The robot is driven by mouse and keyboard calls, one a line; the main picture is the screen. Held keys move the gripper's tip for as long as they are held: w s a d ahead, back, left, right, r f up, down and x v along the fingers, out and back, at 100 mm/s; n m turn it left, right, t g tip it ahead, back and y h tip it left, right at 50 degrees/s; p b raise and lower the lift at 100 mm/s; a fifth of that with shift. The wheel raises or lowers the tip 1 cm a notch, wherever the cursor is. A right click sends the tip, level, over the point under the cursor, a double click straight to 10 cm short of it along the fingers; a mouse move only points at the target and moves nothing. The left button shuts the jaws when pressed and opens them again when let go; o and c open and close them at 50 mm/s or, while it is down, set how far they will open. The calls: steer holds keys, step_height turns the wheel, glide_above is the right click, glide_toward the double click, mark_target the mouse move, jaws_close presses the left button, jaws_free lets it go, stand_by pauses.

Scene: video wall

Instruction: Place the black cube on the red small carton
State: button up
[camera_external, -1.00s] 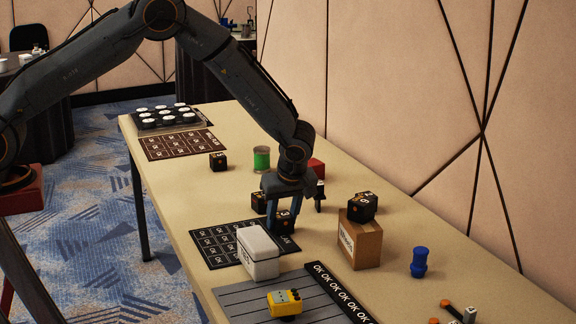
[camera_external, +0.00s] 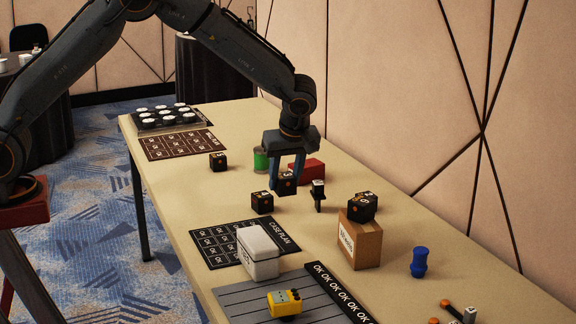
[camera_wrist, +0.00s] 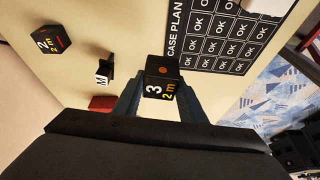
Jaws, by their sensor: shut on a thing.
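A black cube (camera_external: 287,184) with light numbers is held between the fingers of my gripper (camera_external: 289,174), above the table. In the wrist view the cube (camera_wrist: 160,78) sits between the two fingertips, with a "3" and an orange dot showing. The red small carton (camera_external: 308,171) lies on the table just behind and to the right of my gripper, partly covered by it. In the wrist view only a corner of the red carton (camera_wrist: 102,102) shows beside the left finger. I see nothing on the visible part of its top.
Other black cubes stand on the table (camera_external: 262,202), farther back (camera_external: 218,162) and on a brown cardboard box (camera_external: 360,245). A small black stand (camera_external: 318,196) is right of my gripper. A green spool (camera_external: 261,159) is at the left. A white case (camera_external: 258,252) is nearer.

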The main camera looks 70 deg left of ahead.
steer(key=w+a+r+m+t+b, duration=0.15)
steer(key=w+a+m+b, duration=0.35)
steer(key=w+a, duration=0.75)
step_height(320, 180, up, 3)
steer(key=m+t+h+b, duration=0.1)
steer(key=m+b, duration=0.2)
steer(key=b, duration=0.2)
glide_above(306, 172)
steer(key=s+a, duration=0.1)
steer(key=a, duration=0.2)
steer(key=shift+s+a+f+p, duration=0.1)
steer(key=shift+f+p, duration=0.1)
steer(key=shift+f, duration=2.15)
steer(key=shift+s+a+f+p, duration=0.1)
steer(key=shift+f+p, duration=0.1)
steer(key=shift+f, duration=2.1)
steer(key=shift+f, duration=0.2)
steer(key=o, duration=1.1)
